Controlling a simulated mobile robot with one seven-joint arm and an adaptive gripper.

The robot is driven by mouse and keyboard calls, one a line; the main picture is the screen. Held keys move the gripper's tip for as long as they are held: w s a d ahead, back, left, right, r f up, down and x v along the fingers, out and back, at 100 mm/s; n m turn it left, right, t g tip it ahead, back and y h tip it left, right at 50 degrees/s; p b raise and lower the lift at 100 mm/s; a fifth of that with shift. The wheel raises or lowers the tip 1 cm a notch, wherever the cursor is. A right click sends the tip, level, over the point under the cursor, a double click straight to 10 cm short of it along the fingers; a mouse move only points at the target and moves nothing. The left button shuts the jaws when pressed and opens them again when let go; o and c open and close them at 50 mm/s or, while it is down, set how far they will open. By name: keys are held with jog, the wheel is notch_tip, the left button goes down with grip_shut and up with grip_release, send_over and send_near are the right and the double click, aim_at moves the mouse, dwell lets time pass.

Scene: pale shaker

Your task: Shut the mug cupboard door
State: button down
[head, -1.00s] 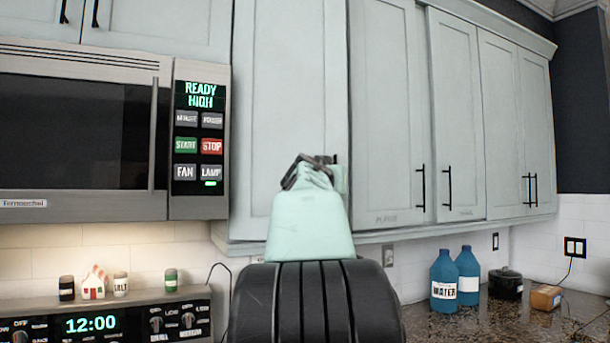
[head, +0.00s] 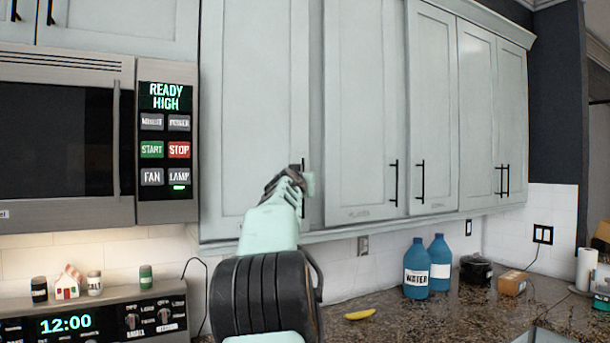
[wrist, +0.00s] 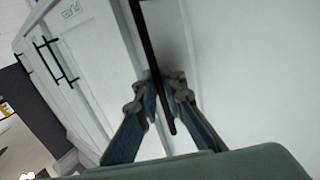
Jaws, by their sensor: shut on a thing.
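The mug cupboard door seems to be the tall pale panel (head: 255,110) right of the microwave; no label on it is readable. It looks near the cupboard front, but I cannot tell whether it is fully flush. My gripper (head: 296,178) is at its lower right edge, partly covering the black bar handle (head: 303,168). In the wrist view, the door (wrist: 250,70) fills the right side. The handle (wrist: 148,45) runs down between the fingers of my gripper (wrist: 165,85), which is shut on it.
The microwave (head: 60,130) is at left, above the stove panel (head: 90,320). More doors (head: 365,110) with bar handles continue right. Blue bottles (head: 416,268), a dark pot (head: 476,269) and a banana (head: 360,314) sit on the counter below. Space before the doors looks clear.

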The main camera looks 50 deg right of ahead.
jog(key=shift+w+d+f+p, duration=0.1)
jog(key=shift+w+d+p, duration=0.3)
jog(key=shift+w, duration=0.25)
jog(key=shift+w+d+p, duration=0.25)
jog(key=shift+w+d, duration=0.1)
jog(key=shift+w, duration=0.3)
jog(key=c, duration=2.3)
grip_release()
jog(key=shift+w+a, duration=0.1)
jog(key=shift+c, duration=0.2)
jog(key=v, duration=1.2)
